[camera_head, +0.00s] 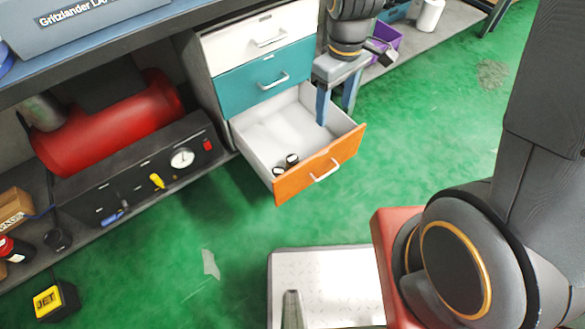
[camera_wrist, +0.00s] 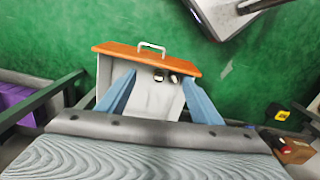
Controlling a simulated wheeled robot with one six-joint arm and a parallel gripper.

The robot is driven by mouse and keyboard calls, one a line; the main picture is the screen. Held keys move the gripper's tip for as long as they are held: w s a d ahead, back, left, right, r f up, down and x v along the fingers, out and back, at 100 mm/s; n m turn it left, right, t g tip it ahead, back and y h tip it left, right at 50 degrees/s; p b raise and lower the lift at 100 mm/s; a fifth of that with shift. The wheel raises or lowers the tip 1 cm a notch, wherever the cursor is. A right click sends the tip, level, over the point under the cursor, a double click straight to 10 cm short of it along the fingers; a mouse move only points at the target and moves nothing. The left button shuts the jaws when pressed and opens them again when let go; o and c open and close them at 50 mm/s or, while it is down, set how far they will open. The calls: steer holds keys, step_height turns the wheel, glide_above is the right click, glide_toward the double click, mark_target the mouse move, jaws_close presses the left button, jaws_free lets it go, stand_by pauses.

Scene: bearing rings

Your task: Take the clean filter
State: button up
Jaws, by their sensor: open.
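The orange-fronted bottom drawer (camera_head: 345,150) is pulled open, with a white inside. Two small dark round pieces with pale ends, (camera_head: 292,159) and (camera_head: 279,171), lie close together near its front left corner. They may be filters; I cannot tell which is clean. In the wrist view the same pieces (camera_wrist: 158,75) and (camera_wrist: 173,78) lie just behind the orange front. My gripper (camera_head: 336,114) is above the drawer's right side, pointing down, its fingers apart. In the wrist view my open gripper (camera_wrist: 158,79) shows the pieces between its fingertips, farther off, with nothing held.
A closed teal drawer (camera_head: 245,80) and a closed white drawer (camera_head: 245,45) are above the open one. A red tank (camera_head: 110,125) and a gauge panel stand on the left shelf. A purple bin (camera_head: 387,42) is behind my gripper. Green floor (camera_head: 420,140) is clear to the right.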

mark_target(293, 158)
steer(key=w+a+f+n+b, duration=0.2)
steer(key=f+b, duration=0.3)
steer(key=f, duration=0.4)
steer(key=w+a+f+n+b, duration=0.3)
steer(key=a+f+b, duration=0.1)
steer(key=f, duration=0.5)
steer(key=w+a+f+n+b, duration=0.2)
steer(key=w+a+f+b, duration=0.1)
steer(key=f+b, duration=0.4)
steer(key=shift+w+f+n, duration=0.15)
steer(key=shift+f, duration=0.65)
steer(key=shift+w+f+n, duration=0.15)
steer(key=shift+f, duration=0.65)
steer(key=shift+w+a+f+b, duration=0.15)
steer(key=shift+f+b, duration=1)
steer(key=shift+f, duration=0.9)
steer(key=shift+w+f+b, duration=0.15)
steer(key=shift+f+b, duration=0.95)
steer(key=shift+f, duration=0.95)
steer(key=shift+r, duration=0.1)
steer(key=c, duration=1.2)
